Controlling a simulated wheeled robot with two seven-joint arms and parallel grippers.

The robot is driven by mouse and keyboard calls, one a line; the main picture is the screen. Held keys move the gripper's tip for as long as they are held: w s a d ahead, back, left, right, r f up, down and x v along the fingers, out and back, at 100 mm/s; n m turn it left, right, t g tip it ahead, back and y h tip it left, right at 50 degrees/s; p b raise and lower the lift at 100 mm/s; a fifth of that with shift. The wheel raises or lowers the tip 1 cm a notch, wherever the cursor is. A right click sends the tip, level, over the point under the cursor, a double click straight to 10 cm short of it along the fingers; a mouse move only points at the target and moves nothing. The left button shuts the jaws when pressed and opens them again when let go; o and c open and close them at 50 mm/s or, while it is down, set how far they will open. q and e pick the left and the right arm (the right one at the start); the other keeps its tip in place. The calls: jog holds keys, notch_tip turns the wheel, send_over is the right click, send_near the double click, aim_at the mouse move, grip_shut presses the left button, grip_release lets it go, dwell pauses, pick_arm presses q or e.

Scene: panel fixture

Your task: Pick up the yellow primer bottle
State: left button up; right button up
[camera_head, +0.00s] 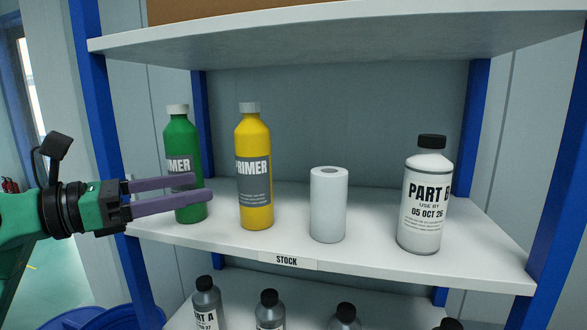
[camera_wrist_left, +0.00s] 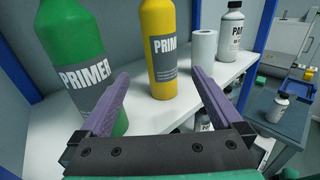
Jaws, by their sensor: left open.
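The yellow primer bottle (camera_head: 254,170) stands upright on the middle shelf, with a grey cap and a dark label. It also shows in the left wrist view (camera_wrist_left: 159,50), beyond and between the fingers. My left gripper (camera_head: 203,189) is open and empty, with purple fingers pointing right. In the head view its fingers pass in front of the green primer bottle (camera_head: 186,205), partly covering its label. The fingertips stop short of the yellow bottle. In the left wrist view the green bottle (camera_wrist_left: 75,40) is just left of the left finger; I cannot tell whether they touch. My right gripper is not in view.
A white paper roll (camera_head: 328,210) and a white PART B bottle (camera_head: 425,200) stand to the right on the same shelf (camera_head: 380,255). An upper shelf (camera_head: 330,38) hangs above. Several grey bottles stand below. Blue posts (camera_head: 95,100) frame the shelving.

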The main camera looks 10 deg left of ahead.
aim_at(238, 176)
pick_arm(q)
jog(key=p+x, duration=0.3)
jog(key=x, duration=0.1)
jog(key=r+p+x, duration=0.1)
jog(key=p+x, duration=0.1)
jog(key=shift+w+d+p, duration=0.1)
jog(key=shift+d+p, duration=0.1)
jog(key=shift+p, duration=0.15)
jog(key=p+x, duration=0.3)
jog(key=x, duration=0.1)
jog(key=shift+w+d+r+p, duration=0.1)
jog(key=shift+w+d+p, duration=0.1)
jog(key=shift+p, duration=0.15)
jog(key=shift+w+d, duration=0.2)
jog(key=shift+d, duration=0.05)
jog(key=shift+f, duration=0.35)
jog(key=shift+w, duration=0.1)
grip_shut()
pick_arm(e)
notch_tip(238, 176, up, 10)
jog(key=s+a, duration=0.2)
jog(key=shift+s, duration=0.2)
